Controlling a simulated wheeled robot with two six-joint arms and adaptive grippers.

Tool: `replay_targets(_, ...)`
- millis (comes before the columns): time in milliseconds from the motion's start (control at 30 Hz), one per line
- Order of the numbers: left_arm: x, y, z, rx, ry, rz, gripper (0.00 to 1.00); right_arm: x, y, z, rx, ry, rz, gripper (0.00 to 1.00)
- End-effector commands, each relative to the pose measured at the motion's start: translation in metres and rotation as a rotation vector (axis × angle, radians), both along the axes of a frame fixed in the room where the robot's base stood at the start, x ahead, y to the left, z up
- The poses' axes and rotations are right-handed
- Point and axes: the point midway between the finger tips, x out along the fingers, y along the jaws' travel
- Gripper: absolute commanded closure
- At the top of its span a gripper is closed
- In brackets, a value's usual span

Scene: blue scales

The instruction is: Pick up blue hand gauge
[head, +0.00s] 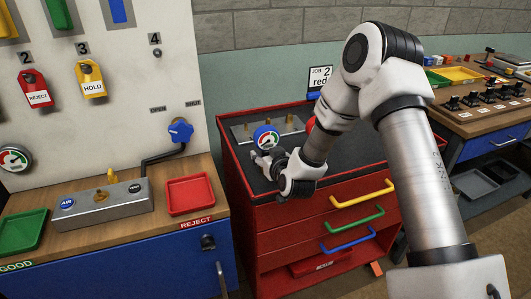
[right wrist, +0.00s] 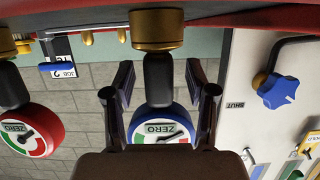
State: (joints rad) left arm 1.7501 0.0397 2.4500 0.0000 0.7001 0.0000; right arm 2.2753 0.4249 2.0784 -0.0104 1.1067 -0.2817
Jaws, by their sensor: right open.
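The blue hand gauge (head: 266,136) has a round dial with a blue rim and stands upright at a metal block on top of the red drawer cabinet. My right gripper (head: 264,160) is at the gauge, reaching in from the right. In the right wrist view, which is upside down, the blue gauge (right wrist: 160,122) with its black neck and brass fitting lies between the two spread fingers of the right gripper (right wrist: 160,95). A gap shows on each side, so the fingers are not closed on it. My left gripper is not in view.
A red gauge (right wrist: 28,130) stands beside the blue one, mostly hidden by my arm in the head view. The metal block (head: 241,131) carries brass fittings. A job card (head: 320,79) stands behind. A red tray (head: 189,194) and grey test block (head: 98,206) are on the left bench.

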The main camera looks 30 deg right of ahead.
Motion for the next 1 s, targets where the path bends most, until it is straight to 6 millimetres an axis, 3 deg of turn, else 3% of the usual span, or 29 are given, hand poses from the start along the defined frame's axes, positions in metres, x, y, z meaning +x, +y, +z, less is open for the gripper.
replay_targets(133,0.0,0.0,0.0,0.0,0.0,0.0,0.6,0.0,0.0,0.0,0.0,0.001,0.0,0.44)
replay_targets(300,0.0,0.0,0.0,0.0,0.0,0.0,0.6,-0.001,0.0,0.0,0.0,0.001,0.0,1.0)
replay_targets(733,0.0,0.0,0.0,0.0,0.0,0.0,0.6,-0.001,0.0,0.003,0.0,0.0,0.001,1.0)
replay_targets(1000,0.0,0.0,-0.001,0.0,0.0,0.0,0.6,0.0,0.0,0.033,0.001,-0.004,-0.001,1.0)
